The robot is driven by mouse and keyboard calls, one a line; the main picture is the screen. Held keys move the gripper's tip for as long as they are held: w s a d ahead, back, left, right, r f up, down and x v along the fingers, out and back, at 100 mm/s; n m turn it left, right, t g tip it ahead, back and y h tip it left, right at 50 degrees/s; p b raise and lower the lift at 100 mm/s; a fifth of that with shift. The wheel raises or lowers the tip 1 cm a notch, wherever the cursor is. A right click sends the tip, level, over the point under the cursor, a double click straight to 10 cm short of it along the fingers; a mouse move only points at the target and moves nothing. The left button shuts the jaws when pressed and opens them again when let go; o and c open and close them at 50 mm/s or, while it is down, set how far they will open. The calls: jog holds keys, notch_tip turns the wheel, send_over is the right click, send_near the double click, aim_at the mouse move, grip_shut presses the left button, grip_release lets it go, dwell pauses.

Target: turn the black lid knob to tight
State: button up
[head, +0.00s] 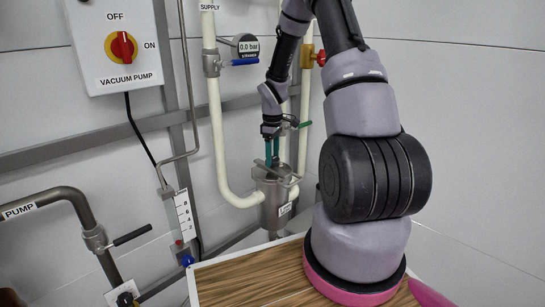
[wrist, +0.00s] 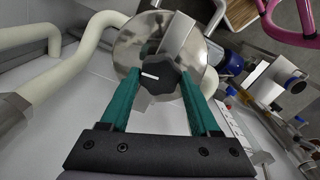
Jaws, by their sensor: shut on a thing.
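The black lid knob (wrist: 160,84) sits on a round shiny steel lid (wrist: 130,48) in the wrist view. It is lobed and has a short white mark, which lies nearly level across the picture. A flat metal bar (wrist: 178,32) crosses the lid under the knob. My gripper (wrist: 160,73) has its two teal fingers shut on the knob, one on each side. In the head view my gripper (head: 272,153) points down onto the small steel tank (head: 273,210). There the knob is too small and covered to make out.
White pipes (head: 222,150) run close around the tank. A digital gauge with a blue handle (head: 245,62) and a red-handled valve (head: 321,58) are above. A vacuum pump switch box (head: 125,75) is at upper left. A wooden tabletop (head: 255,280) lies in front.

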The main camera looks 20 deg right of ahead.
jog(key=m, duration=0.5)
jog(key=shift+m, duration=0.3)
jog(key=m, duration=0.9)
jog(key=shift+m, duration=2.2)
jog(key=o, duration=1.4)
jog(key=shift+c, duration=0.2)
